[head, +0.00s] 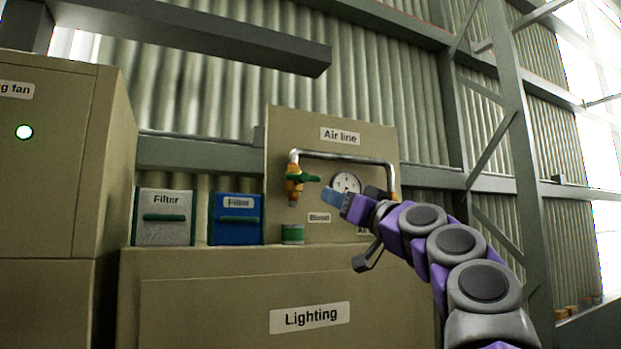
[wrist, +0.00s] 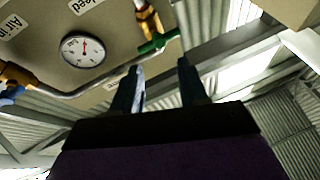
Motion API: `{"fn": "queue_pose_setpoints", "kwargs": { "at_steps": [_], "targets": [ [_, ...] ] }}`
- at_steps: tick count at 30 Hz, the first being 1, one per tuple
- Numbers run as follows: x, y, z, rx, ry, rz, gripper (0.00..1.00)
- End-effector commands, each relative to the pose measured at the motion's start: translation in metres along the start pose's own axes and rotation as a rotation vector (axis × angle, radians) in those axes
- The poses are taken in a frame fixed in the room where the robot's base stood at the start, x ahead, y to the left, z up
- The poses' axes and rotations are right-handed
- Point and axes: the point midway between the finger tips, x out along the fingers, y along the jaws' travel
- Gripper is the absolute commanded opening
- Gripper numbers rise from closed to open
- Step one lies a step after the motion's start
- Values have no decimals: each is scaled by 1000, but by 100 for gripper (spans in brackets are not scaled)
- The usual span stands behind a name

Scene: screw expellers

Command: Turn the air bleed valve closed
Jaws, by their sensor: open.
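The air bleed valve is a brass body (head: 293,180) with a green lever handle (head: 308,179) on the left leg of the pipe on the Air line panel. The handle points right, across the vertical outlet. The wrist view shows the green handle (wrist: 158,43) just beyond the fingertips, near the gap between them. The "Bleed" label (head: 319,218) is below and right of the valve. My gripper (head: 329,196) is right of and slightly below the handle, with blue fingers. In the wrist view its fingers (wrist: 160,65) are apart with nothing between them. Contact with the handle is not visible.
A gauge (head: 346,182) is behind my gripper. A second brass valve with a blue handle (wrist: 10,95) is on the other pipe leg. A green cup (head: 292,234) stands below the bleed valve. Filter boxes, grey (head: 164,230) and blue (head: 236,226), stand left. The Lighting cabinet (head: 220,300) is below.

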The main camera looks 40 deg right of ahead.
Motion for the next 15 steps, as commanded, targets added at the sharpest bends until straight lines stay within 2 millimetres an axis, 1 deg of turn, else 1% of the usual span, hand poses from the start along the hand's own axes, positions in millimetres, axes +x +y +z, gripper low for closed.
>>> {"fn": "queue_pose_setpoints", "kwargs": {
  "at_steps": [2, 5, 15],
  "targets": [
    [-5, -10, 2, 0, -3, -8, 43],
    [-12, -15, -1, -5, 1, -4, 43],
    [-30, -7, 3, 3, 0, -2, 43]
  ]
}}
